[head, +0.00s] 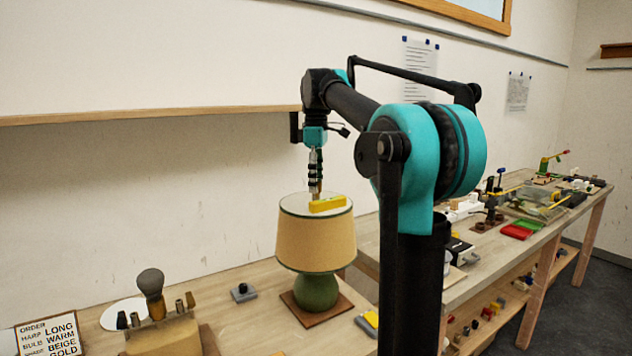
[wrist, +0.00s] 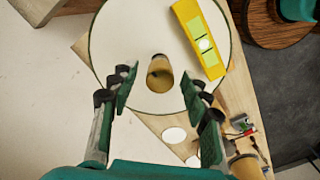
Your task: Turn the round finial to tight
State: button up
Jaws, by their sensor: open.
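The lamp has a beige shade (head: 312,243) and a green round base (head: 317,291), standing upright on a brown square mat. A gold-brown finial (wrist: 159,73) stands at the middle of the shade's pale, dark-rimmed top (wrist: 118,40) in the wrist view. My gripper (wrist: 163,82) is open, with one finger on each side of the finial and visible gaps between. In the head view my gripper (head: 315,186) hangs down over the shade top; I cannot make out the finial there. A yellow level (wrist: 200,38) lies on the shade top beside the finial, also in the head view (head: 328,204).
An order card (head: 48,333) reads long, warm, beige and gold. Near it is a tan block (head: 163,335) with several small finials and a knobbed piece. A small grey block (head: 243,292) sits left of the lamp. A shelf edge (head: 150,115) runs along the wall behind.

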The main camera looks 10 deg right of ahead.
grip_shut()
dwell(0.4)
jog(key=shift+m, duration=0.4)
jog(key=m, duration=1.2)
jog(key=shift+m, duration=2.6)
